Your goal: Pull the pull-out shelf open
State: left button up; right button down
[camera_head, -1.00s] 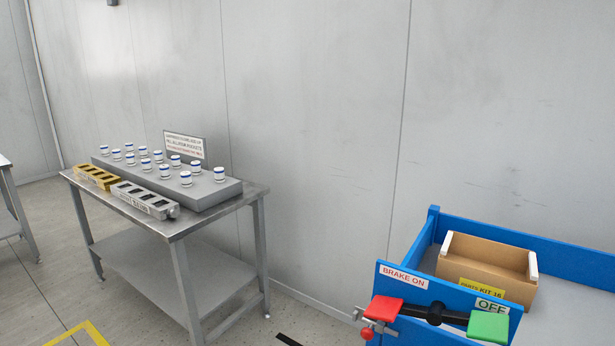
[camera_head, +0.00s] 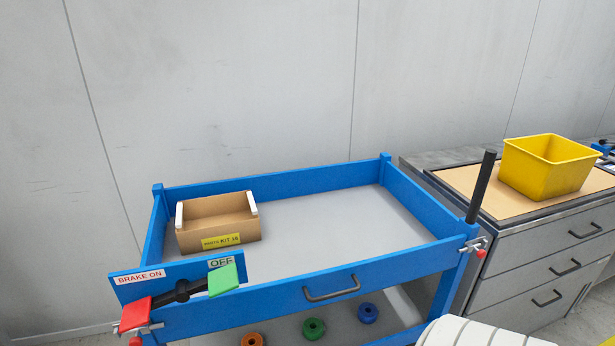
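A blue cart (camera_head: 270,187) with a grey top stands in the middle of the view. Its front board carries a dark bar handle (camera_head: 332,288), which looks like the handle of the pull-out shelf; I cannot tell for certain that this board belongs to that shelf. The front board sits in line between the cart's corner posts. Neither of my grippers is in view, and nothing touches the handle. The lower part of the cart is cut off by the bottom edge.
A cardboard parts-kit box (camera_head: 218,222) sits on the cart. A brake lever (camera_head: 182,291) with red and green ends is at its left front corner. Orange, green and blue round parts (camera_head: 314,328) lie below. A drawer cabinet (camera_head: 550,265) with a yellow bin (camera_head: 548,166) stands right.

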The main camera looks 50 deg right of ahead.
aim_at(398, 322)
jog(key=z, duration=1.45)
jog(key=k+l, duration=0.05)
